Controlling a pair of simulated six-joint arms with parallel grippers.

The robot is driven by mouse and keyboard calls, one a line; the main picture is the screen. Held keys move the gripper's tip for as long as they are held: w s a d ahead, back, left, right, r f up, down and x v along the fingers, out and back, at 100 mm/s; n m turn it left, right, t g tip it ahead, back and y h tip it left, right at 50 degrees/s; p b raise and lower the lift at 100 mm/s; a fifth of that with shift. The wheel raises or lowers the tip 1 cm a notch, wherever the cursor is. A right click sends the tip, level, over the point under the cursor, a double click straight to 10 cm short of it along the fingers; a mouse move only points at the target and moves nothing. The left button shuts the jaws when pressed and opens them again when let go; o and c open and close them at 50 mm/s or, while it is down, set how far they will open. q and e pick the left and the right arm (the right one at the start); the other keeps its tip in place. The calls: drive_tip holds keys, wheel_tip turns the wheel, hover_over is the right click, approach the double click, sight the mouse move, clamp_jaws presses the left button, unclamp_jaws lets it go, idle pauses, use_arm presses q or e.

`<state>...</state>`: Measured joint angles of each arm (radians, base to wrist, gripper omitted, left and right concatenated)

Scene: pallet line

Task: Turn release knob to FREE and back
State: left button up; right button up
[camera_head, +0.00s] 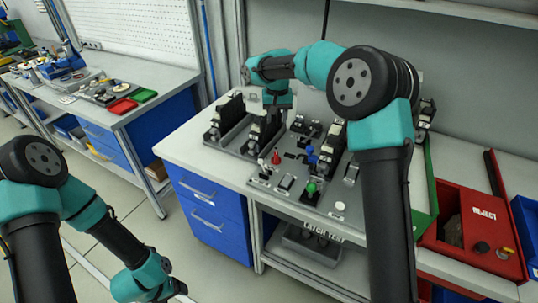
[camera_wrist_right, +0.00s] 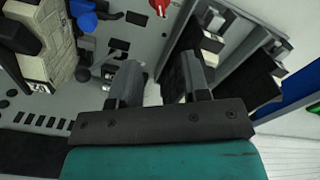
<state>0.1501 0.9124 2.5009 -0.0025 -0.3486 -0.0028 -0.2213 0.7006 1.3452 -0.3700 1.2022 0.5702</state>
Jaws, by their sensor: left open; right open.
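A grey fixture panel (camera_head: 262,185) on the bench carries several small controls. Among them are a red knob or lever (camera_head: 276,158), a blue one (camera_head: 311,156) and a green one (camera_head: 312,188). I cannot read which is the release knob or its FREE mark. My right gripper (camera_head: 272,122) points down over the panel's back left part, behind the red one. In the right wrist view its fingers (camera_wrist_right: 161,82) are apart with nothing between them; the red part (camera_wrist_right: 160,6) and blue part (camera_wrist_right: 86,16) lie beyond. My left gripper (camera_head: 178,288) is low in front of the bench, open, barely showing.
Pale blocks with black tops (camera_head: 228,112) stand in grey rails beside my right gripper. A red REJECT box (camera_head: 466,246) is at the right. My right arm hides part of the panel. A side bench (camera_head: 170,82) with red and green trays is at the left.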

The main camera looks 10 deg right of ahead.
sight(276, 154)
drive_tip(key=shift+d+f, duration=0.1)
wheel_tip(276, 154, down, 17)
drive_tip(key=shift+f, duration=0.15)
idle(0.7)
clamp_jaws()
idle(0.3)
